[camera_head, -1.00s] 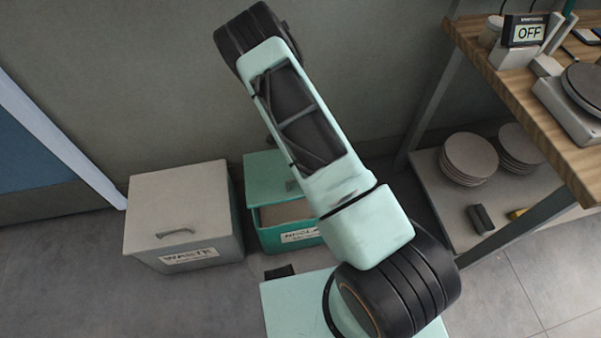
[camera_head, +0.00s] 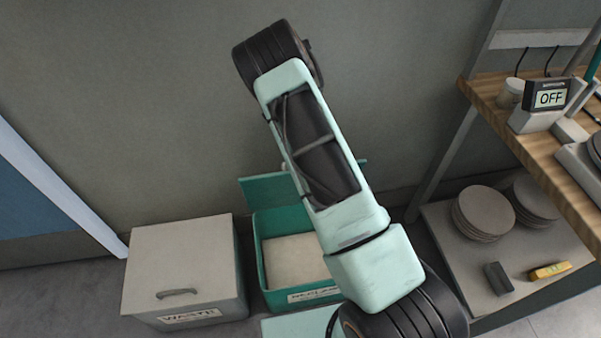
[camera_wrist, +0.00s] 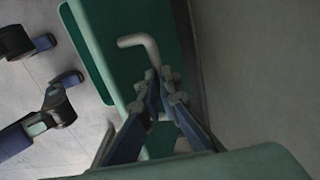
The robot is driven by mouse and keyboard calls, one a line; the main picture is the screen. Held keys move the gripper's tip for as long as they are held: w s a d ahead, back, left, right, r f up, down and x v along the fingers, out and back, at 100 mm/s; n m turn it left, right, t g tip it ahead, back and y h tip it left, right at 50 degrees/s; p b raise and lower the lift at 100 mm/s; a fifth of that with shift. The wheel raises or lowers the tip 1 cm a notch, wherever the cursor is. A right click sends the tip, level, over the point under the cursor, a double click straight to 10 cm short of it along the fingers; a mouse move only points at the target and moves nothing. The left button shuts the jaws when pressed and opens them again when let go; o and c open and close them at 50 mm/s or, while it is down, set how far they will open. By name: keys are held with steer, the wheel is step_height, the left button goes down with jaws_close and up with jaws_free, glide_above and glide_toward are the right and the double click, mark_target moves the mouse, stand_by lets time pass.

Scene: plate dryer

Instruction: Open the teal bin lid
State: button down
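The teal bin (camera_head: 262,262) stands on the floor by the back wall, open at the top with a pale interior showing. Its teal lid (camera_head: 266,190) is raised at the back and partly hidden behind my arm. In the wrist view, the lid (camera_wrist: 128,75) carries a pale bent handle (camera_wrist: 140,43). My gripper (camera_wrist: 163,82) has its fingertips close together at one leg of the handle and appears shut on it. In the head view my arm hides the gripper and handle.
A grey waste bin (camera_head: 184,258) with a closed lid stands just left of the teal bin. At right, a wooden-topped bench (camera_head: 545,148) has a lower shelf (camera_head: 455,250) with stacked plates. The wall is close behind the lid.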

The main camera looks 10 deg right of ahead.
steer(key=c, duration=2.7)
jaws_free()
steer(key=shift+w+a+f+b, duration=0.15)
steer(key=shift+w+f+b, duration=0.65)
steer(key=shift+w+f, duration=0.35)
steer(key=shift+c, duration=0.2)
steer(key=o, duration=0.5)
steer(key=shift+g, duration=0.3)
steer(key=shift+o, duration=1.1)
steer(key=shift+w+f, duration=0.1)
steer(key=shift+f, duration=0.05)
steer(key=shift+w+r, duration=0.15)
steer(key=shift+r, duration=0.05)
